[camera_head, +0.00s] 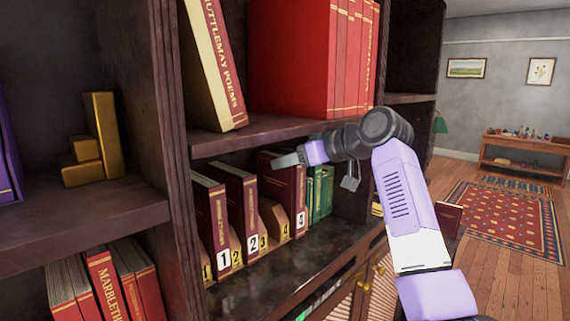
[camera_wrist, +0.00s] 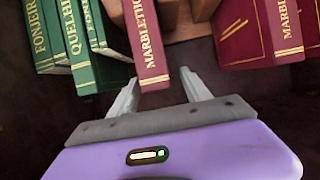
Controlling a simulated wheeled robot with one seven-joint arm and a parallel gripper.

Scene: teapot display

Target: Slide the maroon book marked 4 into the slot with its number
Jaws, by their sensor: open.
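A maroon book (camera_head: 282,185) with a white label, its digit too small to read surely, stands right of a wooden block, beside green books. It seems to be the maroon book (camera_wrist: 152,45) between my fingers in the wrist view. My gripper (camera_head: 285,160) is in front of its upper part; my gripper (camera_wrist: 160,80) is open, one finger on each side. Maroon books marked 1 (camera_head: 212,220) and 2 (camera_head: 240,205) stand further left. Number tags 1 to 4 (camera_head: 236,257) run along the wooden slot piece (camera_head: 270,218); the lower parts of its slots are partly hidden.
Green books (camera_head: 322,192) stand close to the right, also in the wrist view (camera_wrist: 100,30). The shelf board above (camera_head: 270,132) and a thick upright (camera_head: 165,90) at left bound the space. The shelf's front (camera_head: 270,285) is bare.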

